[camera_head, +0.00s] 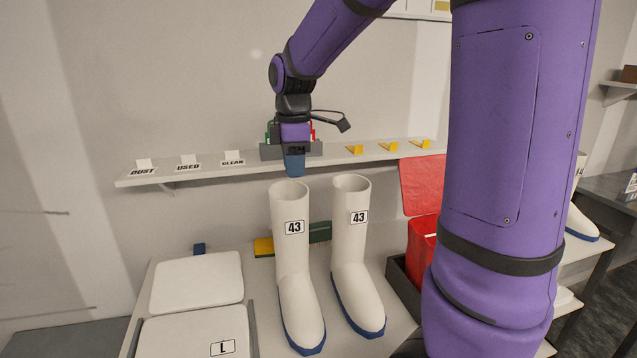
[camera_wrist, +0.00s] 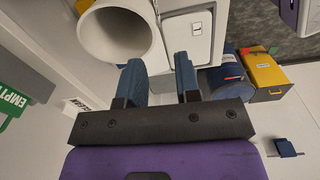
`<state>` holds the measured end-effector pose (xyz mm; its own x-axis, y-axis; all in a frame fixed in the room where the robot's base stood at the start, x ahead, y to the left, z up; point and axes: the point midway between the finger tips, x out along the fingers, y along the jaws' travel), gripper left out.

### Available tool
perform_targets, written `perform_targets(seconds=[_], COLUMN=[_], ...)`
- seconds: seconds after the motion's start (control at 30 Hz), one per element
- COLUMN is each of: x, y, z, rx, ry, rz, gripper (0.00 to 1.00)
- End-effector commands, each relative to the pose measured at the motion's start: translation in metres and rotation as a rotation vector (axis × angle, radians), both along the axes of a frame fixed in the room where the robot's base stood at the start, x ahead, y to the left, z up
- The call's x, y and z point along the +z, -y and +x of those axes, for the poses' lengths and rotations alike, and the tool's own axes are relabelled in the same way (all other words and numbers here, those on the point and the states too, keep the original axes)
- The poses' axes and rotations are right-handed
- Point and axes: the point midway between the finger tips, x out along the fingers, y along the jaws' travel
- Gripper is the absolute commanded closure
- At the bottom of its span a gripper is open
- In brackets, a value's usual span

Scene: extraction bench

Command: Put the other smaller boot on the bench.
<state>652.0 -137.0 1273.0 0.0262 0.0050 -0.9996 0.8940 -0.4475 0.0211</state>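Two white boots with blue soles stand upright side by side on the bench (camera_head: 240,262), a left boot (camera_head: 293,262) and a right boot (camera_head: 351,250). Both labels read 43. Another white boot (camera_head: 579,222) stands at the far right, mostly hidden behind my arm; its label is not readable. My gripper (camera_head: 294,170) points down just above the open top of the left boot. In the wrist view its blue fingers (camera_wrist: 161,85) are apart with nothing between them. A boot's round opening (camera_wrist: 115,30) shows just beyond the left finger.
A wall shelf (camera_head: 215,170) with DUST, USED and CLEAN signs and yellow holders runs behind the boots. White pads (camera_head: 197,282), one marked L, lie left of them. A red bin (camera_head: 421,250) stands on the right. My arm blocks much of the right side.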

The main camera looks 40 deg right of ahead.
Motion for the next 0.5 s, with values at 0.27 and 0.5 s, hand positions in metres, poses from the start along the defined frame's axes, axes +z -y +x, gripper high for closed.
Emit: perform_targets(seconds=[0.27, 0.5], x=[0.031, 0.047], y=[-0.021, -0.037], z=[-0.056, -0.107], rx=[-0.263, -0.507], ry=[0.107, 0.196], rz=[0.038, 0.087], gripper=[0.69, 0.69])
